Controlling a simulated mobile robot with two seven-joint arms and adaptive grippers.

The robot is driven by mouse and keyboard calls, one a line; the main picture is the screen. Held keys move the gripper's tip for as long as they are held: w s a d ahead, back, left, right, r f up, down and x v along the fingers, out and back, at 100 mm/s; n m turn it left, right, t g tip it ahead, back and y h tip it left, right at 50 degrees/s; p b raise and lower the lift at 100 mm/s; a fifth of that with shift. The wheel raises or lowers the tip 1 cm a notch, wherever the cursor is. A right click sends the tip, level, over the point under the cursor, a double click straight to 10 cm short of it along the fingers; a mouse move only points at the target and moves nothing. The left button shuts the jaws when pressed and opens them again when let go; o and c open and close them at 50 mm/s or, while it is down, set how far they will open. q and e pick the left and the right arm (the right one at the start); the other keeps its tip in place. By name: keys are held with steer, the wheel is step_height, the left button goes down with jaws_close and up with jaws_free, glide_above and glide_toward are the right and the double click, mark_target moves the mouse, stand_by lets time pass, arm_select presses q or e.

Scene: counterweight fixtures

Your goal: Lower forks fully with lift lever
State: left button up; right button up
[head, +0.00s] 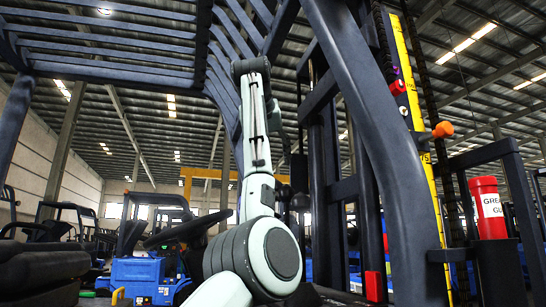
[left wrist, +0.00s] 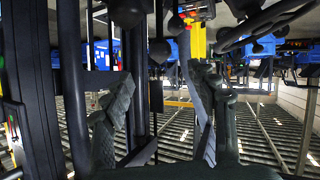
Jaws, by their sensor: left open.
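My left gripper (left wrist: 160,115) shows in the left wrist view, which is upside down. Its two dark grey fingers stand wide apart, with nothing held between them. A dark round knob on a thin stem (left wrist: 160,52) shows between the fingers; I cannot tell whether it is the lift lever or whether it is within the fingers' reach. The forks cannot be made out. In the head view, my pale arm rises in the middle, and its gripper cannot be made out. The dark mast (head: 317,165) stands right of it. My right gripper is not in view.
Dark overhead guard bars (head: 110,52) and a thick post (head: 385,150) frame the head view. A yellow scale strip (head: 421,120), an orange knob (head: 442,129) and a red can (head: 488,208) are at right. A steering wheel (head: 187,230) and blue forklifts (head: 140,275) are at left.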

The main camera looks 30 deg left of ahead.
arm_select(q)
steer(key=shift+p+x, duration=0.3)
steer(key=shift+x, duration=4.8)
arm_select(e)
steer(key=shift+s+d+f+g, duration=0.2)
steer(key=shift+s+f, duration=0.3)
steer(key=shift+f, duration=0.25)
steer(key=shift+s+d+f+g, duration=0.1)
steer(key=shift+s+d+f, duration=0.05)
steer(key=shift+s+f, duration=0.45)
arm_select(q)
steer(key=shift+c, duration=0.5)
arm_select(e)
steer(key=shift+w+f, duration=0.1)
arm_select(q)
steer(key=c, duration=0.9)
steer(key=shift+o, duration=0.2)
